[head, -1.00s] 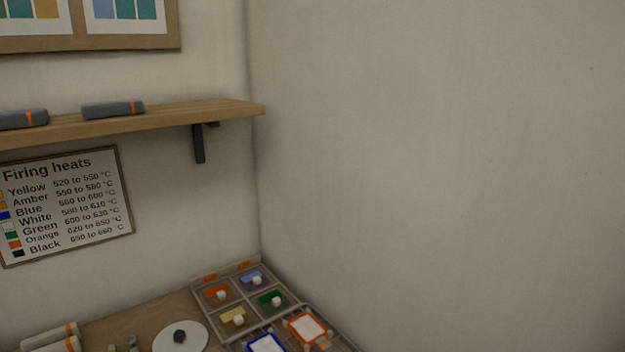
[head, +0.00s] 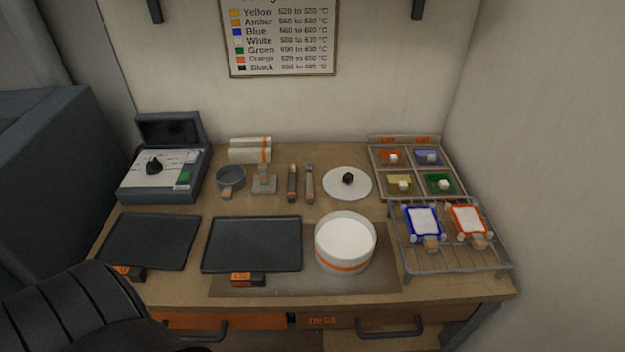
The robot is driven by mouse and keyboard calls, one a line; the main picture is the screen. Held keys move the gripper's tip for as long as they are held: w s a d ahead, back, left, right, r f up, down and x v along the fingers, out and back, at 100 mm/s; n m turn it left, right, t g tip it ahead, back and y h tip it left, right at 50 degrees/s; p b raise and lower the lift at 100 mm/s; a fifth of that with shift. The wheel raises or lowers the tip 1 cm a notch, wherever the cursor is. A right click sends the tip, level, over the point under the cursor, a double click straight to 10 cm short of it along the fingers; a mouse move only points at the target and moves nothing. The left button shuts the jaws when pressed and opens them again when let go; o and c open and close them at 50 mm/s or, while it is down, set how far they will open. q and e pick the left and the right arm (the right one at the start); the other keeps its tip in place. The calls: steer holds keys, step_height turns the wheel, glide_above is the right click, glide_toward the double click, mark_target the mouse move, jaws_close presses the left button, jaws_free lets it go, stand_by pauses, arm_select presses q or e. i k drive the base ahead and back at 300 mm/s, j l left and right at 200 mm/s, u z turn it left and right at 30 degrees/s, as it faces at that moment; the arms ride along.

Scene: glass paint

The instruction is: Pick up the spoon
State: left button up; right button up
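No spoon can be told for sure in the head view. Two slim tools, a darker one (head: 292,183) and a paler one (head: 309,183), lie side by side at the middle back of the worktable (head: 190,292). Either could be the spoon, but they are too small to tell. To their left are a small grey block with an upright grip (head: 264,182) and a round dark cup (head: 230,177) with an orange-marked handle. Neither of my grippers is in view.
A white tub (head: 345,262) stands front centre, right of two dark trays (head: 150,240) (head: 252,243). A control box (head: 160,175) stands at the back left. A wire rack (head: 455,262) and sectioned colour tray (head: 416,172) are at the right, near the wall.

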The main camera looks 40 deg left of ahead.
mark_target(310, 189)
steer(key=u, duration=1.7)
steer(key=k+j, duration=0.1)
steer(key=k, duration=0.35)
steer(key=k+j, duration=0.1)
steer(key=k, duration=0.4)
steer(key=i, duration=0.65)
